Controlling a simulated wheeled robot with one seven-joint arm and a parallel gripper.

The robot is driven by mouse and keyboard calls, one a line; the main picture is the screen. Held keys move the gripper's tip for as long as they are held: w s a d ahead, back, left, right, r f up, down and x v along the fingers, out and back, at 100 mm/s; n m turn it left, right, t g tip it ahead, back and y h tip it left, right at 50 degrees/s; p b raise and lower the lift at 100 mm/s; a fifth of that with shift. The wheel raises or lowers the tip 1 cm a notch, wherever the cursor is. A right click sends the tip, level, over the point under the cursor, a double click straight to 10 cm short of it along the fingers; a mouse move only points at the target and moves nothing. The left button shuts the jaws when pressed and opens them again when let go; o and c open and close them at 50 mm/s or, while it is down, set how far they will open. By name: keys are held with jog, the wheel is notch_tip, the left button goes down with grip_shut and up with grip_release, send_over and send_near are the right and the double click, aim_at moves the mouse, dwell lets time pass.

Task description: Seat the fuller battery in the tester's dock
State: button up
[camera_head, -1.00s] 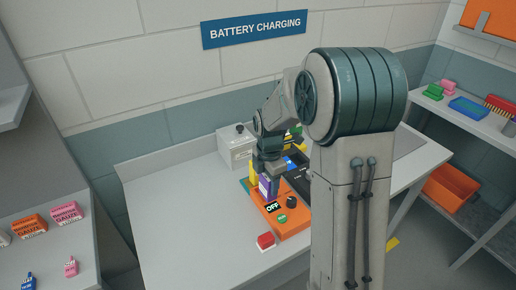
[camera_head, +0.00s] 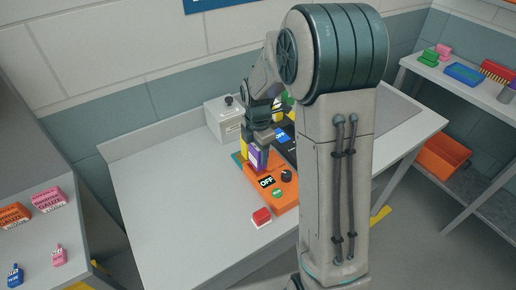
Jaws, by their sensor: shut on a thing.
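The orange tester (camera_head: 284,204) lies on the grey bench, with a display reading OFF, a black knob and a green button. A purple battery with a pale side (camera_head: 257,159) stands upright at the tester's far end. My gripper (camera_head: 263,150) points down and is shut on the purple battery. I cannot tell whether its base is down in the dock or just above it, as the dock is hidden. A yellow block (camera_head: 244,148), perhaps another battery, stands just behind and left of it. No charge reading is legible.
A red button on a white base (camera_head: 262,217) sits before the tester. A grey box with a black knob (camera_head: 226,118) and a dark unit with a blue display (camera_head: 283,135) stand behind. My arm hides the bench's middle right. The bench's left is clear.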

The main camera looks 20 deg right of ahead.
jog(key=shift+f+b, duration=1.2)
jog(key=shift+f, duration=0.65)
jog(key=shift+f, duration=0.2)
jog(key=o, duration=1.3)
notch_tip(320, 180, up, 14)
jog(key=shift+f+b, duration=0.1)
jog(key=shift+b, duration=0.35)
jog(key=shift+s, duration=0.25)
jog(key=s+m+t, duration=0.3)
jog(key=s+m, duration=1.7)
jog(key=m, duration=0.1)
jog(key=shift+s+f+m, duration=0.15)
jog(key=shift+s+m, duration=0.15)
